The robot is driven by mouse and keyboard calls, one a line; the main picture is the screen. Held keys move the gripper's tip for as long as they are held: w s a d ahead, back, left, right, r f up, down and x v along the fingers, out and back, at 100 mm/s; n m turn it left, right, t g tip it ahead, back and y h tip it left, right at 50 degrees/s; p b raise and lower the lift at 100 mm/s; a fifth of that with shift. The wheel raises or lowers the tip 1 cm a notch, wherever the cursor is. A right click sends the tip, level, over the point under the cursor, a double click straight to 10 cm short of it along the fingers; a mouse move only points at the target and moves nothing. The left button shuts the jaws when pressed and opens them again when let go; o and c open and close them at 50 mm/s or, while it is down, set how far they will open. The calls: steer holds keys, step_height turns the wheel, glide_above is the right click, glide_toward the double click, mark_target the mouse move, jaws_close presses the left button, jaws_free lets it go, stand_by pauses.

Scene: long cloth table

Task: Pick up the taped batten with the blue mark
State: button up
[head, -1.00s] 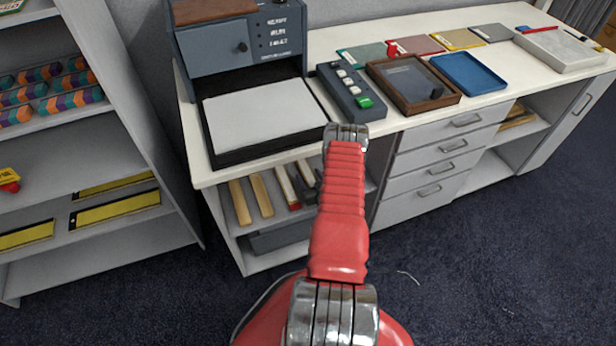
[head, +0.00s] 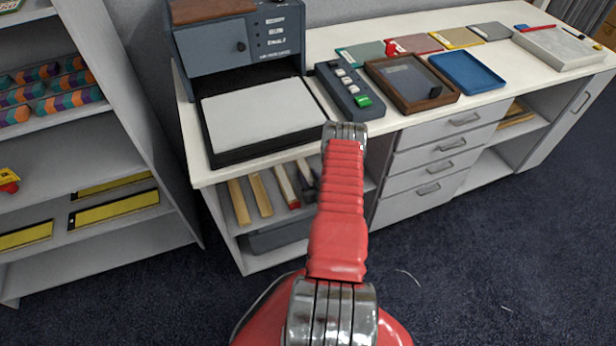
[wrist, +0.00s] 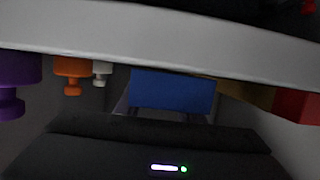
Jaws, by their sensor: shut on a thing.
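In the wrist view a batten's blue-marked end (wrist: 172,90) faces me, just beyond the dark body of my gripper (wrist: 165,114). The gripper is shut on this batten; the fingertips are mostly hidden by the blue end and the dark body. In the head view my red arm reaches down in front of the open shelf under the table, and the gripper itself is hidden there. Pale battens (head: 262,194) lie on that shelf. One batten with a red end (head: 287,186) lies beside them, and it seems to show at the right of the wrist view (wrist: 297,105).
The white table top (head: 395,123) overhangs the shelf; a pale edge (wrist: 150,35) crosses close above in the wrist view. Purple (wrist: 15,80), orange (wrist: 73,75) and white (wrist: 102,72) knobbed things show at left. Grey drawers (head: 440,165) stand right of the shelf.

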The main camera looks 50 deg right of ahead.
mark_target(309, 177)
step_height(309, 177, up, 9)
steer(key=shift+r, duration=0.4)
steer(key=shift+s, duration=0.1)
stand_by(0.8)
